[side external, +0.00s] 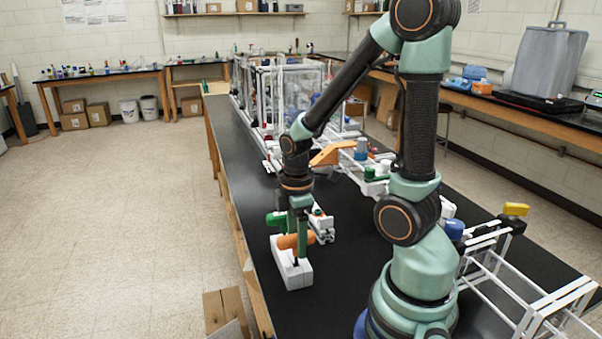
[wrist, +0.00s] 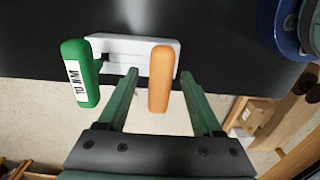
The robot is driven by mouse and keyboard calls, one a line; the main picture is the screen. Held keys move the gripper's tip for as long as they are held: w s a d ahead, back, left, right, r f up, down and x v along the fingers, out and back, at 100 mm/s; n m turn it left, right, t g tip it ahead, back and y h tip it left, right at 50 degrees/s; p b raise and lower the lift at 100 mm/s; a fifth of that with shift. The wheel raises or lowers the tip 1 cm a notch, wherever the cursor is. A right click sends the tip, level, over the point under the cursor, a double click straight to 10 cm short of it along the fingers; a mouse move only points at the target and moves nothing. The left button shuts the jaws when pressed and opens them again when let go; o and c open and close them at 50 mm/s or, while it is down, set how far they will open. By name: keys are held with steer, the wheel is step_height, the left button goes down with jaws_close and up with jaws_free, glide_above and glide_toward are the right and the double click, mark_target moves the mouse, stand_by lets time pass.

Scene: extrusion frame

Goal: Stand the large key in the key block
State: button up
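The white key block (side external: 292,273) stands near the left edge of the black bench; it also shows at the top of the wrist view (wrist: 125,44). A key with an orange handle (side external: 293,241) has its handle lying level above the block's near end, with a dark shaft below. My gripper (side external: 301,248) points down, its fingers apart on either side of the orange handle (wrist: 160,80), with gaps showing. A key with a green handle (wrist: 79,75), labelled apparently "10 MM", is left of the fingers, toward the block's far end. The shaft ends are hidden.
White extrusion parts (side external: 322,228) lie behind the block. A white frame (side external: 520,295) with a yellow piece (side external: 516,209) stands at the right. Bare black bench (side external: 345,275) lies between the block and my base. The bench edge is close on the left.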

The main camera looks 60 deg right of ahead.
steer(key=shift+r, duration=0.1)
step_height(320, 180, up, 12)
steer(key=w+a+r+m+t, duration=0.3)
steer(key=a+m+t, duration=0.2)
steer(key=a+m, duration=0.4)
steer(key=shift+a+r+t, duration=0.15)
steer(key=shift+r+t, duration=0.15)
